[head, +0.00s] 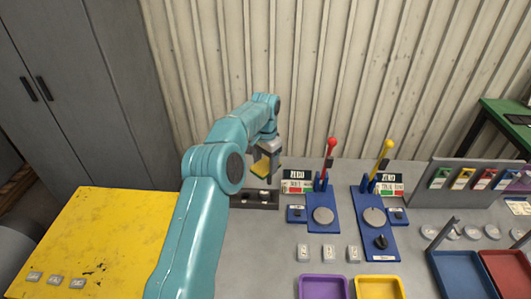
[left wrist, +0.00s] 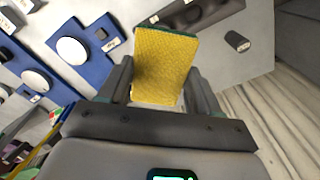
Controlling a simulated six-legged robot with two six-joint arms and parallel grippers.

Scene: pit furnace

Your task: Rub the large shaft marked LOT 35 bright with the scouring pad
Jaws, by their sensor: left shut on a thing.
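My left gripper (head: 265,163) is shut on the yellow scouring pad (head: 260,170), which has a green edge. It holds the pad above the bench, near the dark rack (head: 265,203). In the left wrist view the pad (left wrist: 163,65) sits between the two fingers (left wrist: 160,90). A short dark cylinder (left wrist: 237,41) is on the bench beside the rack, apart from the pad. No LOT 35 marking is readable, so I cannot tell whether this is the large shaft. In the head view my left arm covers that part of the bench. My right gripper is out of view.
Two blue lever stations with a red lever (head: 330,150) and a yellow lever (head: 385,150) stand right of the rack. Purple (head: 323,280) and yellow (head: 379,280) trays lie in front. A yellow scuffed plate (head: 110,230) is at left. A corrugated wall (head: 330,60) is behind.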

